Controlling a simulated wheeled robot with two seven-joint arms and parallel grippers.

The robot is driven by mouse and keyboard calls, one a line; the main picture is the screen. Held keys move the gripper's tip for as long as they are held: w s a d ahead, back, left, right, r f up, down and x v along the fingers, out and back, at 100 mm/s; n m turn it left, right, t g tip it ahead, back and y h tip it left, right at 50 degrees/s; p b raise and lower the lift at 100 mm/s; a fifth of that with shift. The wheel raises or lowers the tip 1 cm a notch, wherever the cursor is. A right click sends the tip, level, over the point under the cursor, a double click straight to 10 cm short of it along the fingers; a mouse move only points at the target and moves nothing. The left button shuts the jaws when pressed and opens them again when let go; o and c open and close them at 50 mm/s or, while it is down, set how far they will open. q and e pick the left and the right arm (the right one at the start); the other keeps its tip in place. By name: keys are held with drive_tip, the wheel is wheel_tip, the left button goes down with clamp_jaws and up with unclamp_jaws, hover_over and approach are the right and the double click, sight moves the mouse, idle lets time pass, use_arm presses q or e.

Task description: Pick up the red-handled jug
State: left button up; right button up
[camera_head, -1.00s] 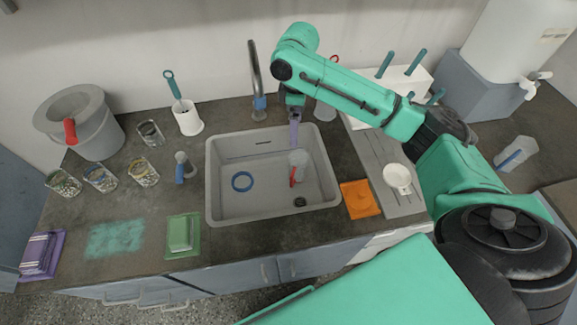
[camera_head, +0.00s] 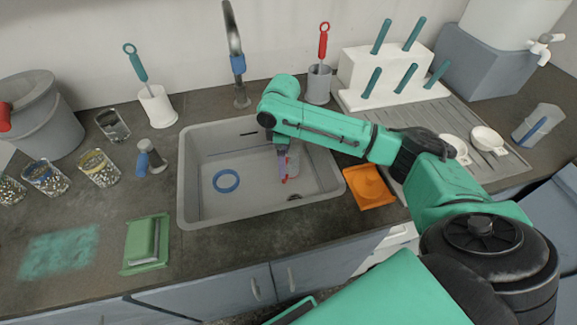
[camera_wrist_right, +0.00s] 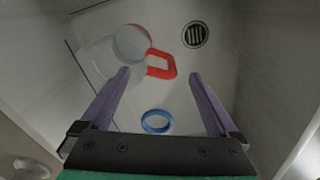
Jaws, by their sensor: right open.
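The red-handled jug (camera_head: 294,161) is in the sink (camera_head: 205,200), partly hidden behind my right gripper in the head view. In the right wrist view the jug (camera_wrist_right: 130,44) shows as a clear round vessel with its red loop handle (camera_wrist_right: 168,68) pointing towards the drain side. My right gripper (camera_head: 282,172) reaches down into the sink beside the jug. Its two purple fingers are apart in the wrist view (camera_wrist_right: 160,74), with the handle between and just beyond their tips. Nothing is held. My left gripper is not in view.
A blue ring (camera_head: 226,180) lies on the sink floor. The faucet (camera_head: 235,60) stands behind the sink. A drain (camera_wrist_right: 195,34) is near the jug.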

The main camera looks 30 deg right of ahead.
sight(288, 165)
wheel_tip(288, 165, down, 7)
drive_tip(key=shift+f+b, duration=0.2)
drive_tip(key=shift+b, duration=0.15)
clamp_jaws()
